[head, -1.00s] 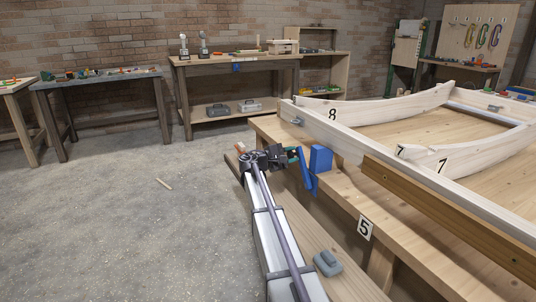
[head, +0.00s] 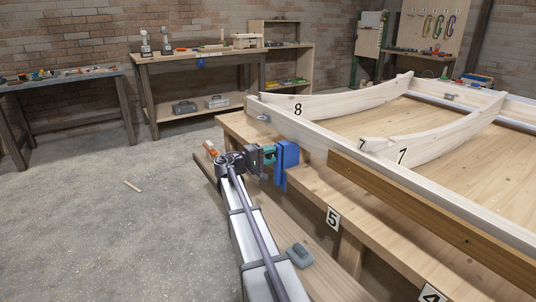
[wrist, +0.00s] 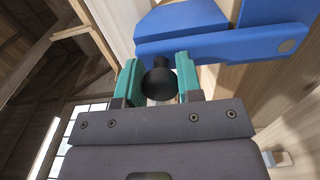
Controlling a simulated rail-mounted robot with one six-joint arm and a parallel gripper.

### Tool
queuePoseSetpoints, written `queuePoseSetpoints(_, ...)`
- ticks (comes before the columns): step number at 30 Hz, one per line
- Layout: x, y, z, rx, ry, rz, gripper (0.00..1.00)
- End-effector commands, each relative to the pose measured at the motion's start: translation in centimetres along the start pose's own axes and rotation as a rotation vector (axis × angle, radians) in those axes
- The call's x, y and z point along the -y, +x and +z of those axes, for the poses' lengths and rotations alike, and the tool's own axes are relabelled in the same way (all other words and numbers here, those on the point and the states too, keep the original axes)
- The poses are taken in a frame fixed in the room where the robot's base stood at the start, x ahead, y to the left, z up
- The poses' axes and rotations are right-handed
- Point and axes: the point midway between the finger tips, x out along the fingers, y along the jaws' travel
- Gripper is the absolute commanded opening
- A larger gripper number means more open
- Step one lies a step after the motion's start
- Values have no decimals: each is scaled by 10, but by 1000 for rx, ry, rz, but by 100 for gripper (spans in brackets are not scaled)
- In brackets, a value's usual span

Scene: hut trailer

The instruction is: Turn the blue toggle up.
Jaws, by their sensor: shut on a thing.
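The blue toggle (head: 287,153) is a blue block with a blue lever, mounted at the side of the wooden bench. In the wrist view the lever (wrist: 225,42) lies across the picture below the blue block (wrist: 190,14), with a round pivot at its right end. A black knob (wrist: 158,84) sits near the lever's left end, between my teal fingers. My gripper (head: 269,154) is shut on this knob; it also shows in the wrist view (wrist: 158,76). In the head view the gripper is just left of the blue block, and most of the lever is hard to make out.
The bench (head: 385,228) carries a pale wooden frame (head: 340,140) with curved ribs, close right of the toggle. A grey clamp-like block (head: 299,256) lies on a low plank beside my arm. The concrete floor (head: 100,215) at left is mostly clear.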

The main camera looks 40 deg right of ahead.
Motion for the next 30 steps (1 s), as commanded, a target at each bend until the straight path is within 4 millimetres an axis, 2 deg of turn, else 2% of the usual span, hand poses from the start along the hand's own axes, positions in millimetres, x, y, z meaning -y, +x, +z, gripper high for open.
queuePoseSetpoints(12, 1, 0, 3, 3, 7, -3, 0)
queuePoseSetpoints(13, 1, 0, 3, 3, 7, -3, 36)
queuePoseSetpoints(18, 0, 0, 2, 2, 6, -2, 52)
queuePoseSetpoints(20, 0, 0, 2, 2, 6, -1, 57)
queuePoseSetpoints(26, 0, 0, 2, 2, 6, -1, 57)
queuePoseSetpoints(30, 0, -13, 2, 0, 6, -1, 57)
